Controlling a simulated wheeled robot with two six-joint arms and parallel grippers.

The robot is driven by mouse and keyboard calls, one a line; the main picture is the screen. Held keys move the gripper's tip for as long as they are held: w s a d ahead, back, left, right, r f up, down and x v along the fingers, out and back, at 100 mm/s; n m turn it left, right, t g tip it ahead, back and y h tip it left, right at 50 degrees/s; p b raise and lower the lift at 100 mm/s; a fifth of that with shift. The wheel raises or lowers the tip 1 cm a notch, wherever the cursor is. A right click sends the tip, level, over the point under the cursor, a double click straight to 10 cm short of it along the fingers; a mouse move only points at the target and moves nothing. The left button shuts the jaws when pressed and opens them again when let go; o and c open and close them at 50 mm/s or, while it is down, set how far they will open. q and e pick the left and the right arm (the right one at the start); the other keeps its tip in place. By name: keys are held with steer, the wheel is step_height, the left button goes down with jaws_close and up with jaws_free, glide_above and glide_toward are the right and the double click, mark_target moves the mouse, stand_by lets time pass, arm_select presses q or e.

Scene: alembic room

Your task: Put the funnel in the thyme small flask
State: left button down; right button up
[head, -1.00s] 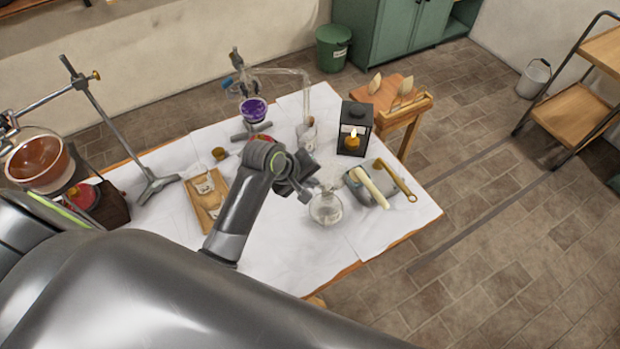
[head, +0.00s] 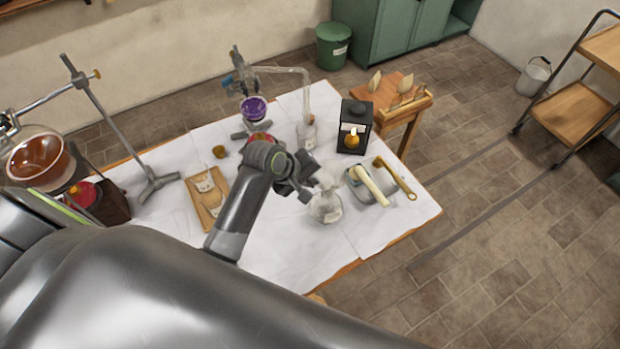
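A small clear glass flask (head: 327,210) with a pale label stands near the table's front right edge. A pale, see-through funnel-like shape (head: 328,180) shows at its top; I cannot tell where funnel and flask neck part, or whether the funnel sits in the neck. My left gripper (head: 312,183) is just left of this shape, at the flask's top. Its fingers look spread, but whether they hold the clear glass is too small to tell. The label cannot be read. My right gripper is not in view.
A grey tray (head: 357,181) with a pale pestle-like tool and a brass-coloured tool lies right of the flask. A black lantern (head: 356,112) stands behind. A wooden board (head: 193,194) with glassware lies left. A labelled flask (head: 307,138) stands under a glass tube.

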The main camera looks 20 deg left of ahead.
arm_select(q)
steer(key=shift+f, duration=0.1)
steer(key=c, duration=1.6)
jaws_free()
steer(key=shift+o, duration=0.2)
step_height(320, 180, up, 7)
steer(key=shift+p, duration=0.35)
stand_by(0.6)
